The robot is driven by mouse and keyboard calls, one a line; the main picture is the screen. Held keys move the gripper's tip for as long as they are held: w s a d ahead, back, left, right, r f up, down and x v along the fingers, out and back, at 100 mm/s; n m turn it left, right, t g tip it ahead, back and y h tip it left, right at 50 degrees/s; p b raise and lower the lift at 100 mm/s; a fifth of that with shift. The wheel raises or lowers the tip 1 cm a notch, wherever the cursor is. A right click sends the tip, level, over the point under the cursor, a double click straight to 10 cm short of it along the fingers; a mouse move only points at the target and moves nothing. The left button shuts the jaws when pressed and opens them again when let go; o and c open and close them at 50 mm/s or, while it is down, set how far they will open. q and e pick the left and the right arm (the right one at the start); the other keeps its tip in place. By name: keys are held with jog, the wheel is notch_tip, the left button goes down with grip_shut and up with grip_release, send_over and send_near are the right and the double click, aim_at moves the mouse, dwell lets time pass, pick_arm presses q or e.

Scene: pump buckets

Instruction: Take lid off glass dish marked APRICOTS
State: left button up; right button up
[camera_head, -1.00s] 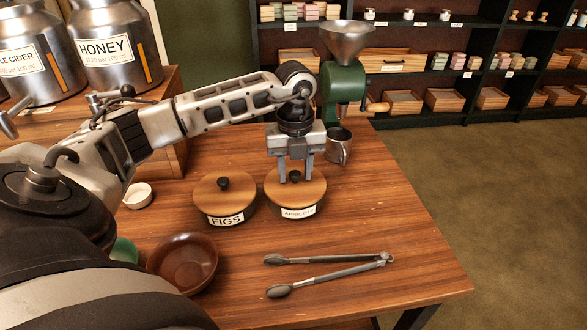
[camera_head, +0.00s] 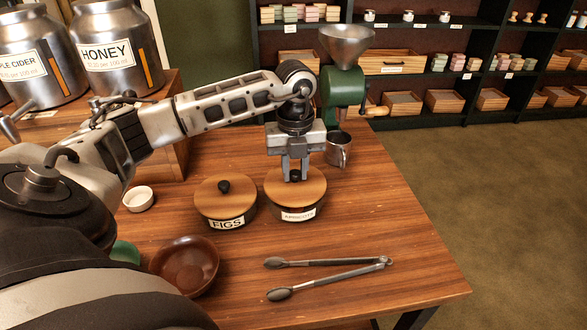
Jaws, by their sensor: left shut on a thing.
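The APRICOTS dish (camera_head: 299,214) stands on the wooden table with its label facing me. Its round wooden lid (camera_head: 312,190) sits on top. My left gripper (camera_head: 295,176) reaches down from above and is shut on the lid's dark knob, which shows between the fingertips. I see no clear gap between lid and dish. The FIGS dish (camera_head: 227,222) stands just left, with its wooden lid (camera_head: 215,197) on. My right gripper is not in view.
A brown bowl (camera_head: 186,266) and metal tongs (camera_head: 325,277) lie nearer on the table. A metal cup (camera_head: 338,150) and green grinder (camera_head: 342,90) stand behind the dish. A small white bowl (camera_head: 139,198) is at left. The table's right side is clear.

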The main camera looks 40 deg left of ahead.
pick_arm(q)
jog(key=shift+r+p, duration=1.2)
jog(key=shift+r, duration=0.5)
